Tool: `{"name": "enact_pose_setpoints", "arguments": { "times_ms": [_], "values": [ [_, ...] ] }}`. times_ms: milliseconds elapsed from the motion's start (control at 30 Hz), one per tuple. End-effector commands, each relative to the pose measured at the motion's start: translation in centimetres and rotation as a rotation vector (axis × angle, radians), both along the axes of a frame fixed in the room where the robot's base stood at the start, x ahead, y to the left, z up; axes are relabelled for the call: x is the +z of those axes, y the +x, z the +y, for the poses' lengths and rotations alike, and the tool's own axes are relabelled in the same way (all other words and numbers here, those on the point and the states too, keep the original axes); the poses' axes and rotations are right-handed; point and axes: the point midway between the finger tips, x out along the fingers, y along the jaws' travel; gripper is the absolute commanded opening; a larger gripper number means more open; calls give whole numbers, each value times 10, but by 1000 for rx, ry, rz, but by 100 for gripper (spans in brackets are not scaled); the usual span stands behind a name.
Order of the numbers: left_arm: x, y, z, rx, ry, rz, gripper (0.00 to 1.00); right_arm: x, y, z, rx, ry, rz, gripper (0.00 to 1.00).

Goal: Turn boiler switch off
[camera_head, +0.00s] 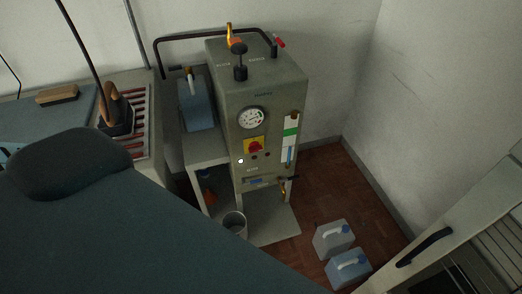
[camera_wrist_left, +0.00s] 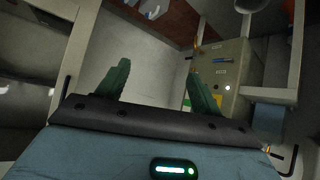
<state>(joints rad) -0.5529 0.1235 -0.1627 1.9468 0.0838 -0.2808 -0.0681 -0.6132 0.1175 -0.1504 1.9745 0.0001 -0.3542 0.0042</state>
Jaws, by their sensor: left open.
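The grey boiler (camera_head: 260,105) stands against the back wall in the head view. Its switch (camera_head: 254,146) is a red knob on a yellow plate, below the round gauge (camera_head: 251,118). A small white light (camera_head: 241,161) shows at the lower left of the switch. I cannot read the knob's setting. My left gripper (camera_wrist_left: 158,85) is open and empty in the left wrist view. The boiler's front (camera_wrist_left: 228,75) appears there upside down, beyond the right-hand finger. That finger hides most of the switch area; a bit of yellow shows beside it. Neither gripper shows in the head view.
A large dark teal surface (camera_head: 130,220) fills the lower left. An iron (camera_head: 113,108) stands on a rack at left. Two jugs (camera_head: 333,239) (camera_head: 348,268) stand on the floor right of the boiler. A metal bucket (camera_head: 234,224) is below it. A handled cabinet (camera_head: 450,235) is at right.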

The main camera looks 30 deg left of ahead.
Motion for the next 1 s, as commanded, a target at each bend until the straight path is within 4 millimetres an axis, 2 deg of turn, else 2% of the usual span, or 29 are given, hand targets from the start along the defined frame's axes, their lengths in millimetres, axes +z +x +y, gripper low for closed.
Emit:
{"name": "enact_pose_setpoints", "arguments": {
  "times_ms": [33, 167, 200, 300, 367, 500, 700, 900, 1000],
  "values": [
    [-14, 12, -6, -10, -23, -33, 73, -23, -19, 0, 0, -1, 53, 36],
    [-24, 69, -18, -8, -80, -223, 73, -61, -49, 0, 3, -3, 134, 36],
    [-25, 89, -19, 3, -93, -293, 73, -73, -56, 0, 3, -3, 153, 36],
    [-23, 140, -15, 59, -105, -466, 73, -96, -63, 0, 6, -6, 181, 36],
    [-20, 169, -8, 109, -101, -562, 73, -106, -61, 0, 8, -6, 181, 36],
    [-12, 232, 18, 267, -64, -750, 73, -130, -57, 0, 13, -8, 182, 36],
    [-8, 306, 68, 560, 44, -889, 73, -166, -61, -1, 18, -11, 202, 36],
    [-14, 361, 113, 846, 177, -848, 73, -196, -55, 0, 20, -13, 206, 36],
    [-18, 377, 128, 943, 231, -790, 73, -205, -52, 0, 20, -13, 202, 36]
  ]
}}
